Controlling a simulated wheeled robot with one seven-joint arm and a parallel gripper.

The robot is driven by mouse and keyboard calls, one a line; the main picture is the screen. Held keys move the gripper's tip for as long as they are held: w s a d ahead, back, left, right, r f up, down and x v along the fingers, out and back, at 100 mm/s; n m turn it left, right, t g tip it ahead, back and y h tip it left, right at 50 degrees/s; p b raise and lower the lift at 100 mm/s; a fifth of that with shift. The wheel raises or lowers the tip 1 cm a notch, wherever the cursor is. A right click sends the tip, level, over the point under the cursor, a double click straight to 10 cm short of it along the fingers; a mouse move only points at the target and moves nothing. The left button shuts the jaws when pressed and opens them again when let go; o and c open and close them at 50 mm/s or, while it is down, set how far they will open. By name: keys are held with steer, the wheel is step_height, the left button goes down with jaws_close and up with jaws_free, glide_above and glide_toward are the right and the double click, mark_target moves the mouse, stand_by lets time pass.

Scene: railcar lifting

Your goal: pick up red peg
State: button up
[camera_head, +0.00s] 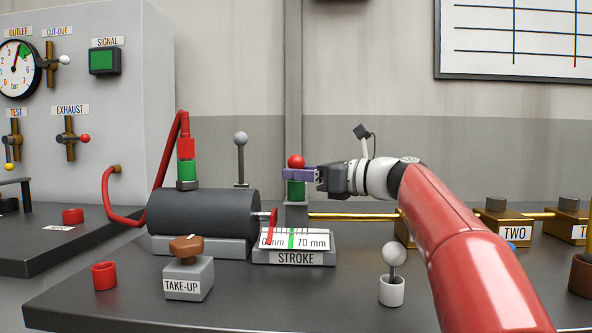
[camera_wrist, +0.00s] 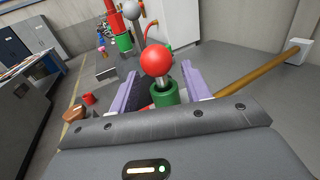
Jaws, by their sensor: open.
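My gripper (camera_head: 299,174) reaches in from the right at the height just below the ball. Its purple fingers (camera_wrist: 158,78) are open, one on each side of the peg. I cannot tell whether either finger touches it. The near finger hides part of the shank in the head view.
A dark cylinder (camera_head: 203,211) and the STROKE scale (camera_head: 295,257) stand left of and in front of the post. A brass rod (camera_head: 352,217) runs right, beneath my gripper. A grey-ball lever (camera_head: 240,138) stands behind the cylinder. A white-ball peg (camera_head: 394,255) sits in front in a cup.

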steer(key=shift+x, duration=0.85)
steer(key=shift+c, duration=0.3)
steer(key=c, duration=1)
steer(key=shift+r, duration=0.15)
